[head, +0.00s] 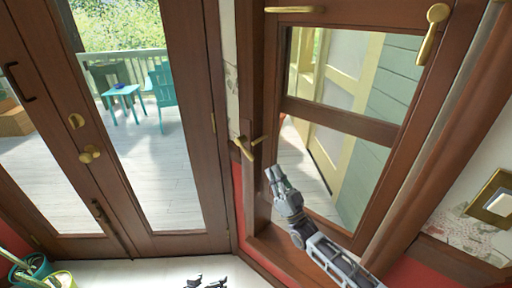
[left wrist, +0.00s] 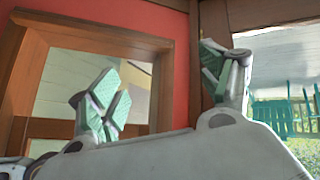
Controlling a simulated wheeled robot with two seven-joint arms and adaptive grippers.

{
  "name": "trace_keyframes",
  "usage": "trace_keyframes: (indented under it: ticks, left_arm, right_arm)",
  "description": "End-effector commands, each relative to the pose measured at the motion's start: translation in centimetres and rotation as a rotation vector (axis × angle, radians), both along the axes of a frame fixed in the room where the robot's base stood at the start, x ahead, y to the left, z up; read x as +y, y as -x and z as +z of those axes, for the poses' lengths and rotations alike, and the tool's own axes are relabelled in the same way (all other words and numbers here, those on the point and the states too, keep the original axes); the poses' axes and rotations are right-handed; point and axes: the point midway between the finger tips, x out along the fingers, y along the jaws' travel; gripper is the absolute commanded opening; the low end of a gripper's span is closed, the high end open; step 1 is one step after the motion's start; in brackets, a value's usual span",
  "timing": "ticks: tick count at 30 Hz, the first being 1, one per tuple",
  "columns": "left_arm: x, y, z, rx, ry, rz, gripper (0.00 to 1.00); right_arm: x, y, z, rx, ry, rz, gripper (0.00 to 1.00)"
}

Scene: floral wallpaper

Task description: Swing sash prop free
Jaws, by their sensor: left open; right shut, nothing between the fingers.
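A wood-framed window sash (head: 340,122) with glass panes fills the right half of the head view. A brass lever (head: 243,149) sits on the frame at its left edge, with a short brass peg beside it. Which brass piece is the sash prop I cannot tell for sure. My right gripper (head: 273,174) is shut and empty in front of the lower pane, a little below and right of the lever, apart from it. My left gripper (head: 206,283) shows only at the bottom edge of the head view; in the left wrist view (left wrist: 165,88) its green-padded fingers are wide apart and empty.
More brass hardware is at the sash top (head: 295,9) and upper right (head: 435,30). A closed glazed double door (head: 188,130) stands left, with a deck and teal chair outside. Plant pots (head: 35,272) sit at lower left; a brass wall plate (head: 492,198) is at right.

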Motion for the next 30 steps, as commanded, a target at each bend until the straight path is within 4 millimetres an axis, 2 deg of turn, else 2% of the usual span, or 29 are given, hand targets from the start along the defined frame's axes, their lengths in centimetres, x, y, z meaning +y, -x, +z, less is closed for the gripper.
trace_keyframes:
  ticks: [1,7,17,30]
  left_arm:
    - [0.1,0.0,0.4,0.009,-0.004,0.0,0.78]
    - [0.4,0.1,-0.1,0.046,-0.024,0.002,0.78]
    - [1.3,0.9,-1.6,0.115,-0.061,0.006,0.78]
    - [3.2,3.7,-5.4,0.231,-0.131,0.013,0.78]
  right_arm:
    - [-0.1,0.1,0.7,0.005,0.005,-0.001,0.0]
    - [-0.6,0.7,1.4,0.021,0.024,-0.004,0.0]
    - [-1.3,1.6,2.8,0.044,0.063,-0.009,0.0]
    - [-2.1,2.9,4.7,0.073,0.135,-0.014,0.0]
